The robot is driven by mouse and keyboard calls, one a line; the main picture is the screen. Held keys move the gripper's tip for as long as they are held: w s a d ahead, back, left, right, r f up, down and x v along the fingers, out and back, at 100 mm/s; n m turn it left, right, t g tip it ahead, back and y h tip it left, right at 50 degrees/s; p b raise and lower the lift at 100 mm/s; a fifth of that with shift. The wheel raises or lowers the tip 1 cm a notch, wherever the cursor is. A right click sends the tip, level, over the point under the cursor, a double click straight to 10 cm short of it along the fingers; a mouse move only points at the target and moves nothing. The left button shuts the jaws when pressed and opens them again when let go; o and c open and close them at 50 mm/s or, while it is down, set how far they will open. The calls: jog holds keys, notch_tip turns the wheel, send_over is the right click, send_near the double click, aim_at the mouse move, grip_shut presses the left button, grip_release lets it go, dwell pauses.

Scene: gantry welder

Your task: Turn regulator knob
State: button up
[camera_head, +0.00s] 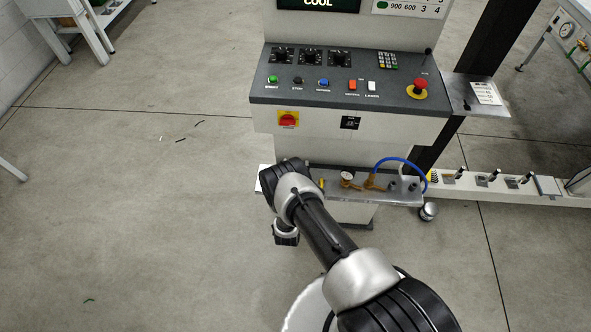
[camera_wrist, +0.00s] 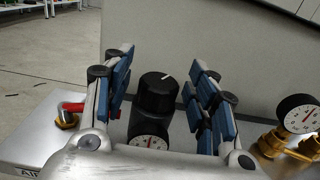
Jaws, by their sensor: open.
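The black regulator knob (camera_wrist: 158,93) with a white mark on its top stands upright in the wrist view. A round white gauge (camera_wrist: 148,141) shows just below it, partly cut off by my gripper body. My gripper (camera_wrist: 164,88) is open, with its blue-padded fingers on the left and right of the knob. I see gaps on both sides, and cannot tell how deep the knob sits between the fingers. In the head view my arm hides the knob, and the gripper itself is not clearly visible there.
The regulator stands on a metal shelf (camera_head: 405,190) below the control console (camera_head: 350,95). To its right are brass fittings with another gauge (camera_wrist: 299,114) and a blue hose (camera_head: 401,160). A red-handled valve (camera_wrist: 72,108) is on the left.

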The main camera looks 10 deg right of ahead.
jog(key=shift+w+d, duration=0.1)
jog(key=shift+w, duration=0.15)
jog(key=shift+c, duration=0.6)
jog(key=c, duration=0.9)
jog(key=shift+c, duration=0.3)
